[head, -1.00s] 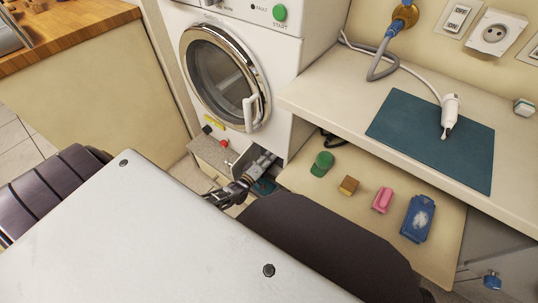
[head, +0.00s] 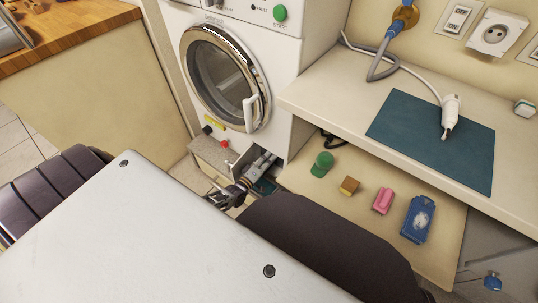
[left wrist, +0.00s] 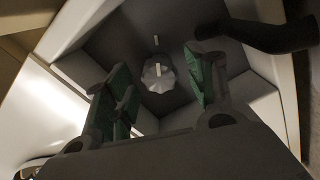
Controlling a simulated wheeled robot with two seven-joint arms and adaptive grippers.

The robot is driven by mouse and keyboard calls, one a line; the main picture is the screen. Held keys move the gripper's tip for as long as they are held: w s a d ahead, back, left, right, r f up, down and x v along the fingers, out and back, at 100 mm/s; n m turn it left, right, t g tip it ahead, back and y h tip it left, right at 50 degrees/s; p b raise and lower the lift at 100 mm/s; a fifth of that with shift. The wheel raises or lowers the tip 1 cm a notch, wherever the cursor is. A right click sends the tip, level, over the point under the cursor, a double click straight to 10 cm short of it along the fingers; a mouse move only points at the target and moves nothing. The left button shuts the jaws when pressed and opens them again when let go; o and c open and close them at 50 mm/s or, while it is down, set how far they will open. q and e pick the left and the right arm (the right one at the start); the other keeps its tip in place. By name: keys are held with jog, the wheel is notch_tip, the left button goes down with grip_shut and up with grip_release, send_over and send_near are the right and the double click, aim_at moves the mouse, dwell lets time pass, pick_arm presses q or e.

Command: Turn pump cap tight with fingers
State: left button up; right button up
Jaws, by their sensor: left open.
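The pump cap (left wrist: 158,75) is a pale, ridged knob with a light bar across it. It sits at the back of a dark recess in the left wrist view. My left gripper (left wrist: 162,90) is open, with one green-padded finger on each side of the cap's line; the fingers look nearer to the camera than the cap, and I see no contact. In the head view my left gripper (head: 262,164) reaches into the low opening of the white washing machine (head: 185,65). The cap is hidden there. My right gripper is not in view.
A dark hose-like piece (left wrist: 268,36) crosses the recess's upper right. Pale walls frame the opening. A low shelf (head: 330,190) right of the machine holds a green cap-like item (head: 322,164), a sponge (head: 349,186), a pink item (head: 383,200) and a blue box (head: 417,219).

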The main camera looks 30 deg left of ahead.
pick_arm(q)
jog(key=s, duration=1)
jog(key=shift+s+a, duration=0.35)
jog(key=shift+a, duration=0.05)
jog(key=shift+s, duration=0.15)
dwell(0.5)
